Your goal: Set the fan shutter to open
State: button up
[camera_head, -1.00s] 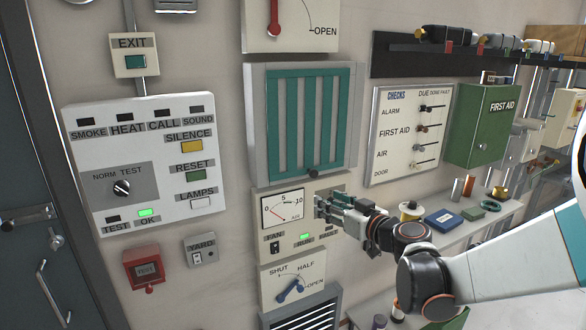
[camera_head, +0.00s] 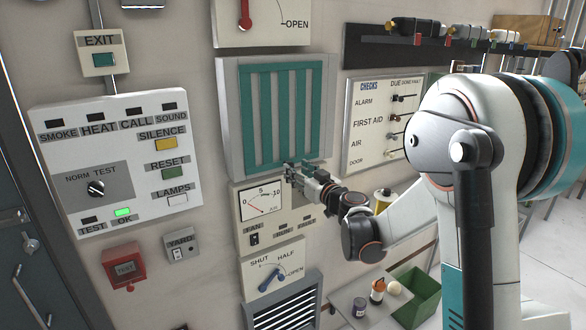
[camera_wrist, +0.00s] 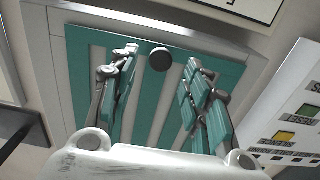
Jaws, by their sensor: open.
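A teal slatted shutter (camera_head: 281,110) in a grey frame is on the wall. Its slats look upright, and its dark round knob (camera_wrist: 159,59) shows in the wrist view. My gripper (camera_head: 298,170) is at the shutter's lower edge in the head view and hides the knob there. In the wrist view my gripper (camera_wrist: 163,78) is open and empty. Its fingers lie either side of the knob's line, and contact cannot be told. Below is a SHUT/HALF/OPEN dial (camera_head: 259,264) with a blue handle (camera_head: 271,279); its exact setting is unclear.
A gauge panel marked FAN (camera_head: 265,211) sits just under my gripper. An alarm panel (camera_head: 122,160) is at left. My arm covers much of the right side.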

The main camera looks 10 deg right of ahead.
jog(key=x, duration=0.3)
jog(key=shift+w+a, duration=0.1)
jog(key=shift+w, duration=0.05)
grip_shut()
jog(key=shift+w+d+b, duration=0.25)
jog(key=shift+w+d, duration=0.05)
jog(key=shift+d, duration=0.55)
jog(key=shift+w+d+b, duration=0.2)
jog(key=shift+w+d, duration=0.05)
jog(key=shift+d, duration=0.6)
jog(key=shift+a, duration=0.15)
grip_release()
jog(key=shift+d, duration=0.25)
jog(key=shift+a, duration=0.1)
